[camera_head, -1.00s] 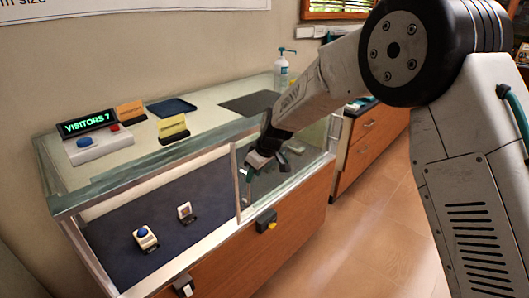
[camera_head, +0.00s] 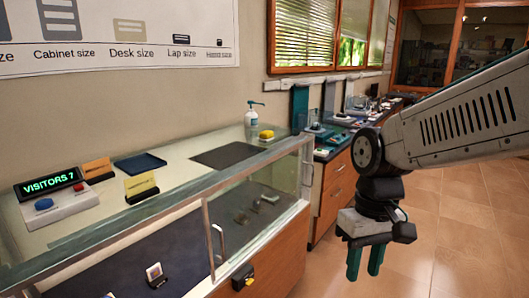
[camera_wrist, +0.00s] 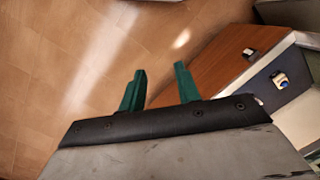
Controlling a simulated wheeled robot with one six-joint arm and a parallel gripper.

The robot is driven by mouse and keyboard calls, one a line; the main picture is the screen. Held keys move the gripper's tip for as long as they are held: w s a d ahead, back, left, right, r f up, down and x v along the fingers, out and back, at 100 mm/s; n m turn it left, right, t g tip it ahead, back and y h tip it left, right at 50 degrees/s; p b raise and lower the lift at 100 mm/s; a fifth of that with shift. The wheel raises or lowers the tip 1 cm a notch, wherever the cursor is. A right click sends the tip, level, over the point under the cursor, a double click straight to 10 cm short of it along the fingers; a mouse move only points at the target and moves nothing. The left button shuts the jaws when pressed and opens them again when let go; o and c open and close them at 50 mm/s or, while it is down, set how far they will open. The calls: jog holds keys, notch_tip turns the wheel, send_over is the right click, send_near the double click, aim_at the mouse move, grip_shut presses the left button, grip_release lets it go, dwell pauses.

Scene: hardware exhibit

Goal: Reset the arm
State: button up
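My gripper (camera_head: 364,262) hangs at the right in the head view, pointing down over the tiled floor, clear of the display case. Its two green fingers also show in the wrist view (camera_wrist: 160,88), spread apart with only floor and the case front behind them. It is open and empty. My arm comes in from the right edge and is bent at the wrist.
The glass display case (camera_head: 285,165) stands to the left, with a visitor counter (camera_head: 48,186), a blue tray (camera_head: 140,163) and a pump bottle (camera_head: 252,120) on top. A wooden cabinet (camera_head: 335,190) stands behind. The floor (camera_head: 450,250) around my gripper is clear.

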jog(key=s+d+r+m+t, duration=0.3)
jog(key=s+d, duration=0.5)
jog(key=s, duration=0.4)
jog(key=shift+d+r, duration=0.4)
jog(key=shift+r, duration=0.1)
jog(key=shift+s, duration=0.1)
